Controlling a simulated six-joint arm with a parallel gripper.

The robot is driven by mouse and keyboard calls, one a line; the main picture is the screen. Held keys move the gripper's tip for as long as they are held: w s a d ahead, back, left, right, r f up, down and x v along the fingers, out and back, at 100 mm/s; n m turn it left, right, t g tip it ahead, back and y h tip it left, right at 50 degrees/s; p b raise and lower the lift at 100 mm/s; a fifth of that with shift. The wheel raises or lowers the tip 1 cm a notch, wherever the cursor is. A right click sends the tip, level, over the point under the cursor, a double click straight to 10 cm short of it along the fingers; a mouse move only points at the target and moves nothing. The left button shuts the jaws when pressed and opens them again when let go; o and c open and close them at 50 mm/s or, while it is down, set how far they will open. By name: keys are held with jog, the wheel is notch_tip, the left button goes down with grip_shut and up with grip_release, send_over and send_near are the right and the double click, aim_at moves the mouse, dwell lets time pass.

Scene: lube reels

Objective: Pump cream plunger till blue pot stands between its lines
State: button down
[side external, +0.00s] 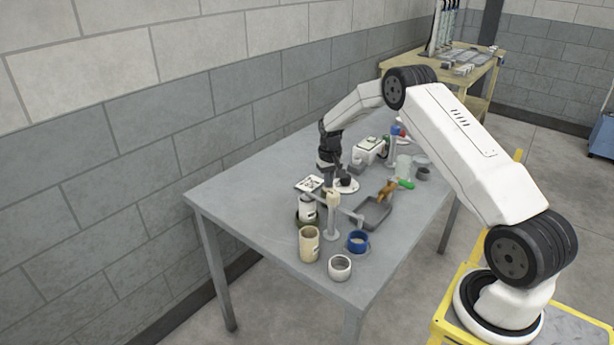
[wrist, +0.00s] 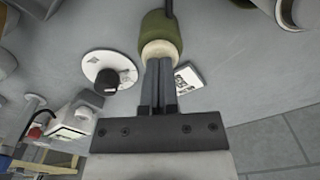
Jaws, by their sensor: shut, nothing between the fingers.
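My gripper (side external: 328,182) points down just behind the plunger, shut and empty. In the wrist view my gripper (wrist: 158,82) shows two dark fingers together. A round cream-topped part with an olive body (wrist: 158,40) lies just beyond the fingertips; contact cannot be told. The blue pot does not show there.
A cream cup (side external: 309,245) and a white cup (side external: 340,267) stand near the front edge. A white container on an olive base (side external: 305,212) is left of the pump. A grey tray (side external: 374,213), white disc (wrist: 122,66) and patterned card (wrist: 197,75) lie nearby.

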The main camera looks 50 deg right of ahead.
jog(key=shift+r, duration=3.75)
jog(key=shift+a, duration=0.1)
jog(key=s+a+r+n+t, duration=0.1)
jog(key=s+a+r+n, duration=0.2)
jog(key=a, duration=0.5)
jog(key=s+a+r, duration=0.2)
jog(key=s+a, duration=0.3)
jog(key=a, duration=0.4)
jog(key=s+a+n+t, duration=0.1)
jog(key=s+a+n, duration=0.2)
jog(key=s+a, duration=0.6)
jog(key=s, duration=0.6)
jog(key=shift+a+f+t, duration=0.15)
jog(key=shift+t, duration=0.15)
